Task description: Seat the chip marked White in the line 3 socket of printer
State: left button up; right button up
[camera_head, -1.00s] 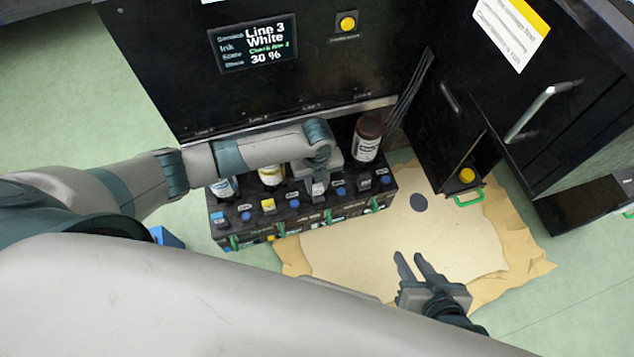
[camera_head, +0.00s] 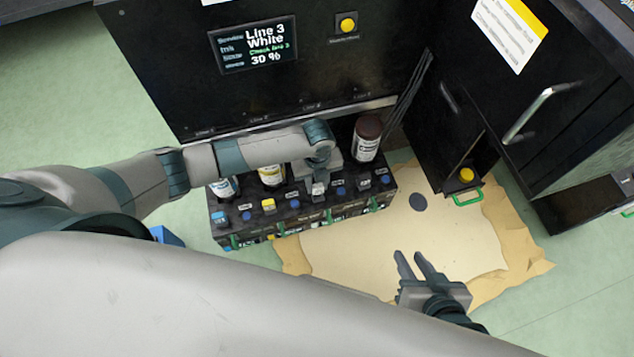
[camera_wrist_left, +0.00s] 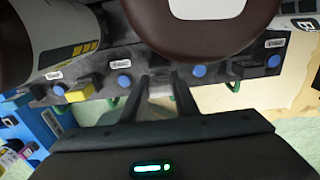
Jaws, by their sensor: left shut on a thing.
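My left gripper (camera_head: 318,184) is over the front ledge of the printer's ink rack (camera_head: 300,219), at the third position from the left. It is shut on a small pale chip (camera_head: 318,189), which I take for the White one; its mark is unreadable. In the left wrist view the gripper's two dark fingers (camera_wrist_left: 160,78) point at the ledge between two blue knobs (camera_wrist_left: 124,81). The line 3 socket is hidden by the fingers, so I cannot tell whether the chip touches it. My right gripper (camera_head: 417,260) is open and empty above the beige mat (camera_head: 455,240).
Yellow (camera_head: 268,205), cyan (camera_head: 219,217) and dark (camera_head: 364,184) chips sit along the ledge. A brown bottle (camera_head: 368,138) stands behind, at right. The printer screen (camera_head: 253,44) reads Line 3 White, 30 %. A black cabinet (camera_head: 540,110) stands right.

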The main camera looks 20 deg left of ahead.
pick_arm(q)
jog(key=shift+f, duration=0.8)
dwell(0.5)
jog(key=shift+f, duration=0.15)
pick_arm(e)
jog(key=shift+r, duration=0.1)
dwell(0.5)
pick_arm(q)
jog(key=o, duration=1.1)
jog(key=shift+r+p, duration=1.5)
jog(key=shift+p, duration=0.15)
jog(key=shift+r+p, duration=1)
jog(key=shift+p, duration=0.05)
jog(key=shift+r+p, duration=1.05)
pick_arm(e)
jog(key=s+d+f+g+h, duration=0.3)
jog(key=s+d+f+g, duration=0.2)
jog(key=d+f, duration=0.2)
jog(key=shift+d+f+g, duration=0.3)
jog(key=shift+d, duration=0.65)
